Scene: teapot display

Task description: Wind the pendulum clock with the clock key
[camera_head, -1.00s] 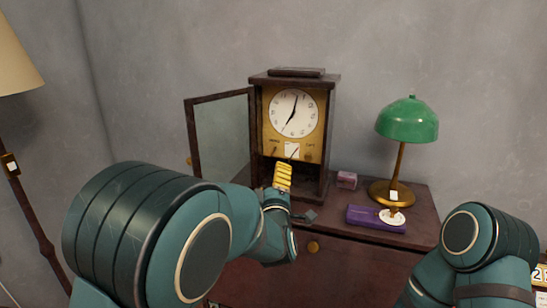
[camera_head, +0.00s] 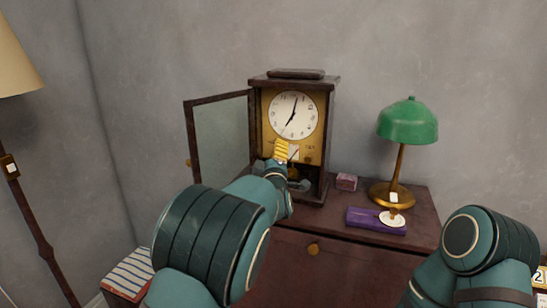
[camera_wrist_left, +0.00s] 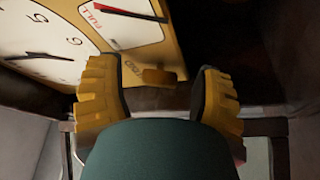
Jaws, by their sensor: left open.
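The pendulum clock (camera_head: 330,150) stands on the dark wooden cabinet with its glass door (camera_head: 222,140) swung open to the left. Its white dial (camera_head: 293,115) faces me, with a brass plate below. My left gripper (camera_head: 282,150) is at the lower brass plate, partly covering it. In the left wrist view its two yellow fingers (camera_wrist_left: 158,92) are open, apart from each other. A small brass piece (camera_wrist_left: 158,76) shows between and just beyond the fingertips, beside a small label; I cannot tell whether it is the clock key or a fixed knob. A "FULL" gauge (camera_wrist_left: 125,22) lies next to it. My right gripper is out of view.
A green lamp (camera_head: 407,122) with a brass stand is right of the clock. A purple case (camera_head: 365,218) with a round white tag and a small purple box (camera_head: 346,182) lie on the cabinet (camera_head: 330,220). A floor lamp (camera_head: 15,60) stands far left.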

